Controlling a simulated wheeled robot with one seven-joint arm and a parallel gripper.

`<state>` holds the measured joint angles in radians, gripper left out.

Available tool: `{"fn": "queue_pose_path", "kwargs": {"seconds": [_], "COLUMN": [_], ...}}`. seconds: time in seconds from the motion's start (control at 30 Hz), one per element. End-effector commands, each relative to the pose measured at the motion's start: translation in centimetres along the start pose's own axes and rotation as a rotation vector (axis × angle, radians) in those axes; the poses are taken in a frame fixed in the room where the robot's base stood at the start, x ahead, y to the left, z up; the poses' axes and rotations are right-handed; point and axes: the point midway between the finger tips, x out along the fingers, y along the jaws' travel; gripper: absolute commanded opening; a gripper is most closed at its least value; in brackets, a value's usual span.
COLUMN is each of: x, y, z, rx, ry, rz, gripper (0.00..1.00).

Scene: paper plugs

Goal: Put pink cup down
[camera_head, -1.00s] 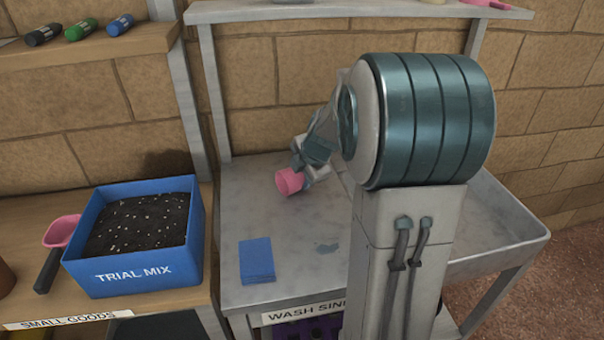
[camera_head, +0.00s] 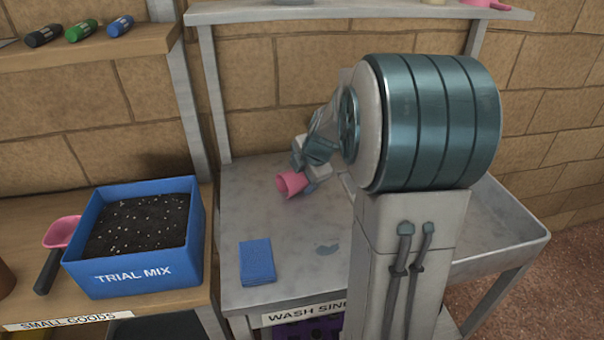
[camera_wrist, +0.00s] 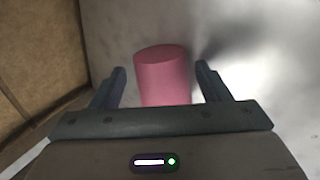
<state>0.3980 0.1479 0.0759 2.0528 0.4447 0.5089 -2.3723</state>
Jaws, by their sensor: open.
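The pink cup (camera_head: 291,184) is on the left part of the grey metal sink bench (camera_head: 240,215), towards the back wall. It looks tilted in the head view, with its mouth towards the left. In the wrist view the pink cup (camera_wrist: 163,75) stands between the two dark fingers of my gripper (camera_wrist: 162,82), with a gap on each side. My gripper (camera_head: 307,174) is open around the cup. Whether the cup's base rests fully on the metal is hidden by the gripper.
A blue cloth (camera_head: 257,262) lies on the bench in front of the cup. A blue box labelled TRIAL MIX (camera_head: 140,275) and a pink scoop (camera_head: 60,235) are on the wooden table at left. A metal shelf (camera_head: 350,12) runs above the bench. My arm hides much of the right side.

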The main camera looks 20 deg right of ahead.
Motion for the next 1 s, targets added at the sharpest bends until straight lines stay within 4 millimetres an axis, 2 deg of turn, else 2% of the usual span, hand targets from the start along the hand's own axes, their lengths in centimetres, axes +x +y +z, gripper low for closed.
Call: {"fn": "queue_pose_path", "kwargs": {"seconds": [0.3, 0.5, 0.67, 0.77, 1.0], "x": [-6.7, -9.9, -11.1, -11.2, -11.4], "y": [0.1, 0.0, -0.1, -0.5, -3.6], "z": [0.1, 0.0, -0.1, -0.9, -5.2], "rx": [-0.001, 0.000, 0.006, 0.054, 0.380], "ry": [-0.005, -0.003, -0.001, 0.004, 0.012], "rz": [0.007, 0.004, 0.001, -0.010, -0.086], "gripper": [0.70, 0.70, 0.70, 0.70, 0.70]}}
